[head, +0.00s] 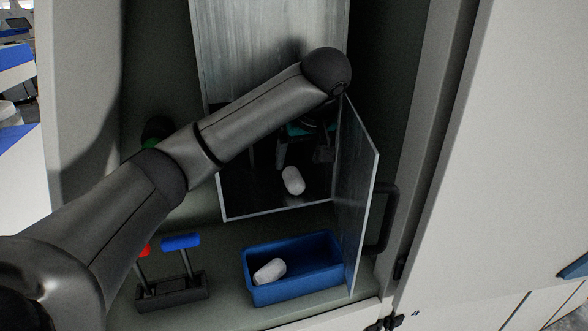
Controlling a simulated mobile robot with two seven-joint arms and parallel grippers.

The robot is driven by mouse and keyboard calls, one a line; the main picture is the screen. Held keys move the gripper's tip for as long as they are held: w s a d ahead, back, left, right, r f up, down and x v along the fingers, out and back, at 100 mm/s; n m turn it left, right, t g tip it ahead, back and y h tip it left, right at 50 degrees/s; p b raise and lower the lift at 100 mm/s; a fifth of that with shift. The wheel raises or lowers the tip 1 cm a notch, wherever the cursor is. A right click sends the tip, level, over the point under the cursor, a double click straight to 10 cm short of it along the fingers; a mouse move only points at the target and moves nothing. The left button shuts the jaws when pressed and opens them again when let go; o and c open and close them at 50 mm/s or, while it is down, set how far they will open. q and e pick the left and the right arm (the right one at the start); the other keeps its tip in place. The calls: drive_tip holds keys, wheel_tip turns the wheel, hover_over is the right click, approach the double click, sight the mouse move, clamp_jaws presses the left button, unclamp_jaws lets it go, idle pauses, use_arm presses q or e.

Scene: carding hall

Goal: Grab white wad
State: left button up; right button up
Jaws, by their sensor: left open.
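One white wad (292,180) lies on the dark floor of an open compartment in the middle of the head view. A second white wad (269,271) lies in the left part of a blue bin (318,288) below it. My left arm reaches in from the left and bends down at the compartment. My left gripper (302,152) is open and shows dimly just behind the wad in the compartment, with the arm hiding part of it. It looks empty and apart from that wad. My right gripper is not in view.
A grey metal door (358,190) stands open at the compartment's right side, close to my arm. A rack (172,292) with red-handled and blue-handled tools stands left of the bin. A dark handle (387,215) is at the right.

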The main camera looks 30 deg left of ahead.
sight(294, 173)
use_arm(q)
drive_tip(key=shift+w+a+f, duration=0.2)
drive_tip(key=shift+f, duration=0.15)
drive_tip(key=shift+a+f, duration=0.1)
drive_tip(key=shift+f, duration=0.3)
drive_tip(key=shift+w+a+f, duration=0.1)
drive_tip(key=shift+a+f, duration=0.05)
drive_tip(key=shift+f, duration=0.15)
drive_tip(key=shift+a+f, duration=0.15)
drive_tip(key=shift+f, duration=0.1)
drive_tip(key=p+x, duration=0.1)
drive_tip(key=x, duration=0.2)
drive_tip(key=shift+w+a+f, duration=0.1)
drive_tip(key=shift+w+f, duration=0.05)
drive_tip(key=shift+f, duration=0.05)
drive_tip(key=shift+w+a+f, duration=0.1)
drive_tip(key=shift+w+f, duration=0.05)
drive_tip(key=shift+f, duration=0.2)
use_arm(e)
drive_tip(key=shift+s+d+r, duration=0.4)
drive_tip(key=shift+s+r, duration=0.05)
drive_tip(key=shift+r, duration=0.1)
